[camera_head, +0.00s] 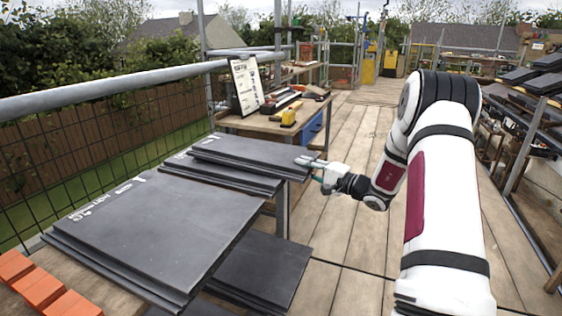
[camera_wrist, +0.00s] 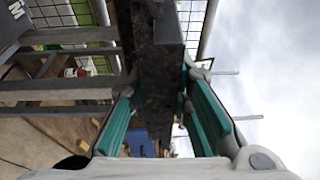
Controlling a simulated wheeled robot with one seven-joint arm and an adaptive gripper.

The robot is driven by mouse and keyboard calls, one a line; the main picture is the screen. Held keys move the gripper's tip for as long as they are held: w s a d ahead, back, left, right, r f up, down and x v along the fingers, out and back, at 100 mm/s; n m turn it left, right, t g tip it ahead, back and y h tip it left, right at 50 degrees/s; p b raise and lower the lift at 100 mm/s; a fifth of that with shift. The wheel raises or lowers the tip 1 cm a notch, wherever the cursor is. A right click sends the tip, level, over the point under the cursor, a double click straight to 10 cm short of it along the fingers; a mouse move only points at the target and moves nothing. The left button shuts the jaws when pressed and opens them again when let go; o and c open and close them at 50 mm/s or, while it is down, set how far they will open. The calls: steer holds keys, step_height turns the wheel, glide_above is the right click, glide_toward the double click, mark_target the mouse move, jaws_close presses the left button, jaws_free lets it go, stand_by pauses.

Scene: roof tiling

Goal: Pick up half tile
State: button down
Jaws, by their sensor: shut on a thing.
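A dark grey slate half tile (camera_head: 258,151) lies at the top of the smaller stack on the bench, its right end toward my arm. My gripper (camera_head: 312,168) is at that right end, shut on the tile's edge. In the wrist view the tile's rough dark edge (camera_wrist: 158,62) runs between the green finger pads of my gripper (camera_wrist: 163,90). More slates (camera_head: 225,176) lie just under or beside the top one; whether the held tile is clear of them I cannot tell.
Large slates (camera_head: 150,235) with chalk marks fill the near bench. Orange bricks (camera_head: 45,292) lie at the lower left. More slates (camera_head: 262,265) lie lower down. A scaffold rail (camera_head: 110,90) runs along the left. A workbench with tools (camera_head: 262,122) stands behind. The plank floor (camera_head: 345,230) is clear.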

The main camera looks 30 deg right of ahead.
steer(key=shift+r, duration=0.55)
step_height(320, 180, up, 3)
steer(key=shift+s+f+p, duration=0.1)
steer(key=shift+s+p, duration=0.05)
steer(key=shift+p, duration=0.6)
steer(key=s+a+r+p, duration=0.1)
steer(key=s+p, duration=0.1)
steer(key=s, duration=1.3)
steer(key=shift+s+a, duration=0.25)
steer(key=shift+s, duration=0.05)
steer(key=shift+r, duration=0.1)
steer(key=c, duration=2)
jaws_free()
steer(key=shift+c, duration=0.2)
jaws_close()
